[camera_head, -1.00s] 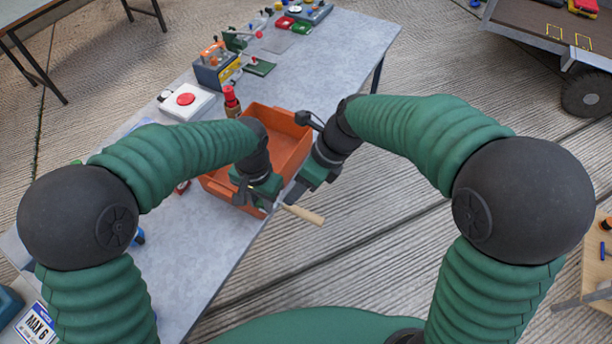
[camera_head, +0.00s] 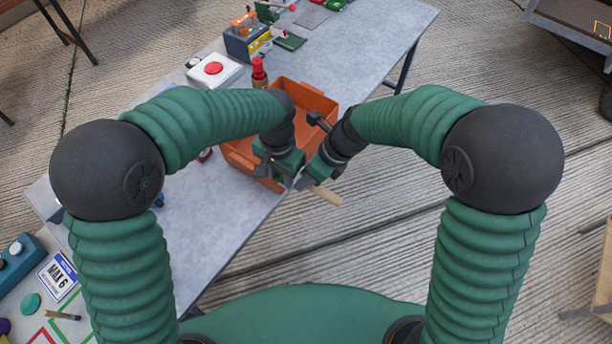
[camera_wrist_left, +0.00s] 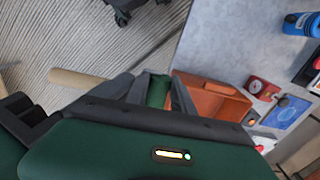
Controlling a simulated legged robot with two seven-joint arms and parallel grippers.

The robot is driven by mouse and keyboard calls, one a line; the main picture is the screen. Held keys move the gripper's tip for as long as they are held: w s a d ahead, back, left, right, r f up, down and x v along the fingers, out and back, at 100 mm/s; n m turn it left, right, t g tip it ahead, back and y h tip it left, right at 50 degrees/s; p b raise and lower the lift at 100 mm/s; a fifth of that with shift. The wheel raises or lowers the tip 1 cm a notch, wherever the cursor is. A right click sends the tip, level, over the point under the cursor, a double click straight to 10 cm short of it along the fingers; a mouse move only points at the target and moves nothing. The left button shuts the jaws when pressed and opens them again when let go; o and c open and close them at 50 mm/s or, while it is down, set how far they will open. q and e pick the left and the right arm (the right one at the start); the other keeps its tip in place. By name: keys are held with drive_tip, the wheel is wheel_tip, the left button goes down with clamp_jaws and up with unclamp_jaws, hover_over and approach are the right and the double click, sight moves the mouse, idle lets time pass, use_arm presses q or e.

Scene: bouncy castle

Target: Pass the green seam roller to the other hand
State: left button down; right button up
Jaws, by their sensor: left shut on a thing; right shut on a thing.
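The seam roller's pale wooden handle (camera_head: 326,196) sticks out below my two grippers in the head view. In the left wrist view the handle (camera_wrist_left: 76,78) points left, and a green part (camera_wrist_left: 158,92) shows between my left fingers. My left gripper (camera_head: 288,178) is shut on the roller. My right gripper (camera_head: 308,178) is close beside it, also shut on the roller. Both hold it above the table's front edge, just in front of the orange bin. The grippers hide the roller's middle and head in the head view.
The orange bin (camera_head: 308,98) stands on the grey table (camera_head: 235,215) right behind the grippers. A red-button box (camera_head: 213,70), a red-topped bottle (camera_head: 259,72) and a tool caddy (camera_head: 246,42) stand farther back. Open floor lies right of the table.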

use_arm(q)
drive_tip(key=c, duration=1.2)
unclamp_jaws()
drive_tip(key=shift+o, duration=0.9)
drive_tip(key=shift+d, duration=0.1)
wheel_tip(320, 180, up, 12)
drive_tip(key=s+a+f+n+t, duration=0.1)
drive_tip(key=s+a+f+n, duration=0.2)
drive_tip(key=s+a+f, duration=0.2)
drive_tip(key=s+a+f+n+t, duration=0.1)
drive_tip(key=s+a+f+n, duration=0.3)
drive_tip(key=a, duration=0.8)
wheel_tip(320, 180, down, 3)
drive_tip(key=shift+s, duration=1.2)
